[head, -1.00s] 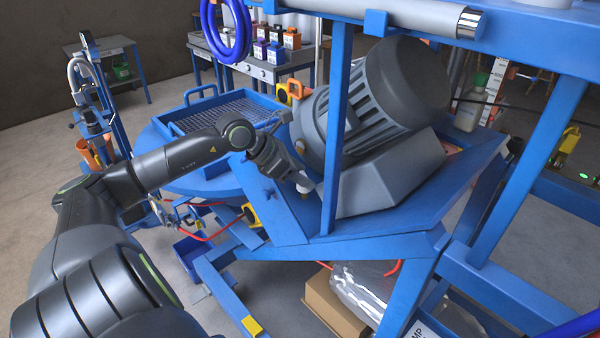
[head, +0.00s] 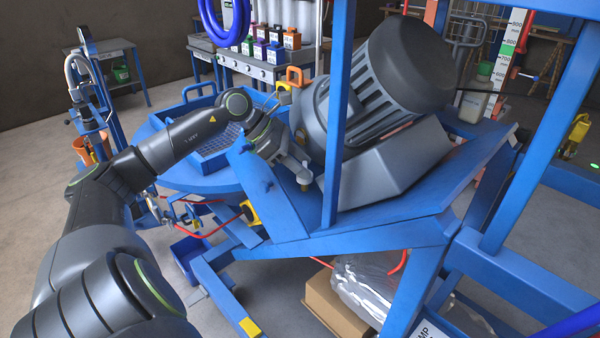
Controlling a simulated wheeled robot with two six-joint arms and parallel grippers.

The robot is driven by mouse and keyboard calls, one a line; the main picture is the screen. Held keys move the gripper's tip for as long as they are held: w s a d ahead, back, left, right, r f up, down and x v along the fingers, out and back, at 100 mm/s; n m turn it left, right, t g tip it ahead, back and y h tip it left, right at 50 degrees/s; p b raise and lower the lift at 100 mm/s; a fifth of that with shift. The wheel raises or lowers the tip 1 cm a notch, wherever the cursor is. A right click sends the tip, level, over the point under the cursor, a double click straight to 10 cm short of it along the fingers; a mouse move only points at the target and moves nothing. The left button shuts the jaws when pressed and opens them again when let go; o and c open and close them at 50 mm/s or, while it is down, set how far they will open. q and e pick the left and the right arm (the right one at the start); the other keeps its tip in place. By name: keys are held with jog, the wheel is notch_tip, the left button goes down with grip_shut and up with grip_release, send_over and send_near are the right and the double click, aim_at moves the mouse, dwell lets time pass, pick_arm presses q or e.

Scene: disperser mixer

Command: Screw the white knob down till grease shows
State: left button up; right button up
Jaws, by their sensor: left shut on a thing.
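The white knob (head: 306,187) is small and sits low beside the grey motor (head: 400,85), at the lower left of its housing. My left gripper (head: 301,174) reaches in from the left and is shut on the knob, seen from above and behind. The fingers and wrist hide much of the knob and what it is seated on. No grease can be made out at the knob. My right gripper is not in view.
A blue upright (head: 340,110) stands just right of the gripper, and the sloped blue frame (head: 275,205) lies close below it. A blue tray (head: 205,155) on a round blue platform is behind my arm. Red hoses (head: 210,231) hang below.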

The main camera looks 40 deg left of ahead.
pick_arm(q)
jog(key=shift+w+f+m+g+b, duration=0.1)
jog(key=shift+f+m+g+b, duration=0.1)
jog(key=shift+m+g+b, duration=0.15)
jog(key=shift+a+r+m+g+h+b, duration=0.15)
jog(key=shift+m+g+h+b, duration=0.65)
jog(key=shift+m, duration=0.65)
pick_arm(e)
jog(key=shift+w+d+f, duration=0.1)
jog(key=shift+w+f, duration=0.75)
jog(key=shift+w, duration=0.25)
pick_arm(q)
jog(key=o, duration=1)
